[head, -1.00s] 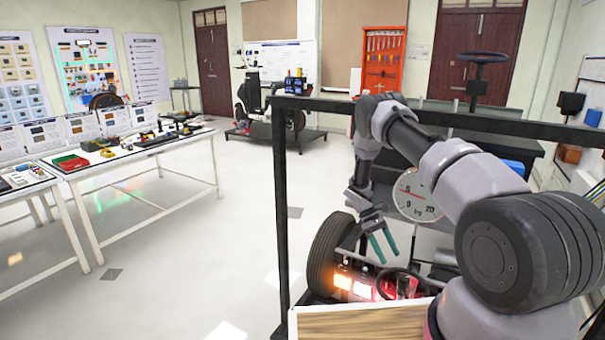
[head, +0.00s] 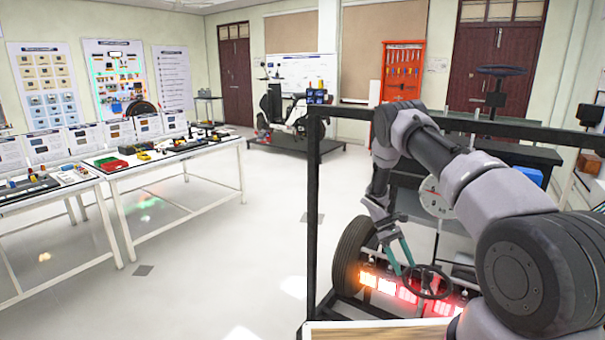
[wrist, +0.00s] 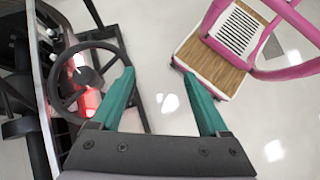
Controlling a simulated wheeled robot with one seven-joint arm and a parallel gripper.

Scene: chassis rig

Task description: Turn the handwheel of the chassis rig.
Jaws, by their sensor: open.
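The handwheel is a black ring with spokes (head: 426,297) low on the chassis rig, beside glowing red and orange lamps. In the wrist view the handwheel (wrist: 88,76) fills the left side, its hub and most of its rim showing. My gripper (head: 404,267) has two teal fingers pointing down at the wheel's left edge in the head view. In the wrist view my gripper (wrist: 158,80) is open with nothing between the fingers. The left finger lies close by the wheel's right rim there. I cannot tell whether they touch.
A black frame post (head: 313,220) and top bar stand around the rig. A tyre (head: 354,250) sits left of the lamps. A round dial gauge (head: 434,197) is behind my arm. White benches (head: 180,170) with parts stand at the left. The floor between is clear.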

